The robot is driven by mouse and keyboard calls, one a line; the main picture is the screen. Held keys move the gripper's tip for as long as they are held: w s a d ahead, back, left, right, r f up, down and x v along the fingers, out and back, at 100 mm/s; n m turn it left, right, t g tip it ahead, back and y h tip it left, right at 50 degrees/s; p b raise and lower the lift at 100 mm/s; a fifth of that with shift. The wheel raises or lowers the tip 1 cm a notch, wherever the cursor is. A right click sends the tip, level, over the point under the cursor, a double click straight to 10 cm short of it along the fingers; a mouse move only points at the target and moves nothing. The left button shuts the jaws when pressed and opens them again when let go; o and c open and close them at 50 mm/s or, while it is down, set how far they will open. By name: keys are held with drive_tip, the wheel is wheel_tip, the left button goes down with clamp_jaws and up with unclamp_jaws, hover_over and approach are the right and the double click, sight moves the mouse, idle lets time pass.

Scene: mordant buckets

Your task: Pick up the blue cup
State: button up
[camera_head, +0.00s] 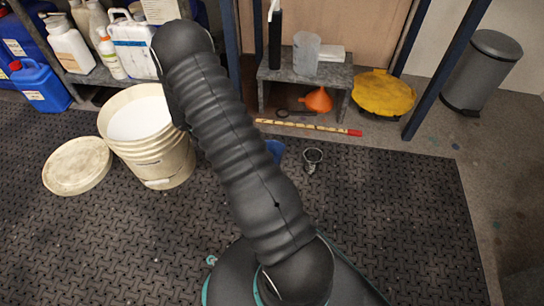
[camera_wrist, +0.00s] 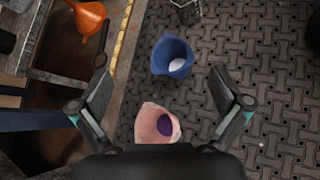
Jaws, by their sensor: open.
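The blue cup (camera_wrist: 165,62) stands on the dark woven mat in the upper middle of the wrist view, with something white inside. In the head view only part of the blue cup (camera_head: 276,150) shows beside my arm. My gripper (camera_wrist: 160,88) is open and empty, its two fingers spread wide. In the wrist view the blue cup lies above the gap between the fingertips, apart from them. A pink cup (camera_wrist: 147,121) with purple inside lies lower, in the gap between the fingers in the picture. My arm hides the gripper and pink cup in the head view.
A metal cup-like thing (camera_head: 313,157) stands close to the blue cup. A striped stick (camera_head: 305,127) lies at the shelf's foot, with an orange funnel (camera_head: 318,100) under the low bench (camera_head: 338,76). A large white bucket (camera_head: 150,152) stands left. The mat's right side is clear.

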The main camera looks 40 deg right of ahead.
drive_tip(key=d+f+n, duration=0.1)
drive_tip(key=f, duration=0.4)
drive_tip(key=s+d+f+n+h, duration=0.1)
drive_tip(key=f+n, duration=0.1)
drive_tip(key=f, duration=0.4)
drive_tip(key=d+f+n+h, duration=0.1)
drive_tip(key=f, duration=0.4)
drive_tip(key=shift+s+d+f, duration=0.15)
drive_tip(key=shift+d+f, duration=0.1)
drive_tip(key=shift+d, duration=0.05)
drive_tip(key=shift+s+d+f+h, duration=0.2)
drive_tip(key=shift+d+f+h, duration=0.1)
drive_tip(key=shift+d+f, duration=0.15)
drive_tip(key=x, duration=0.6)
drive_tip(key=shift+d+f+b, duration=0.2)
drive_tip(key=shift+f+b, duration=0.1)
drive_tip(key=shift+b, duration=0.05)
drive_tip(key=c, duration=1.2)
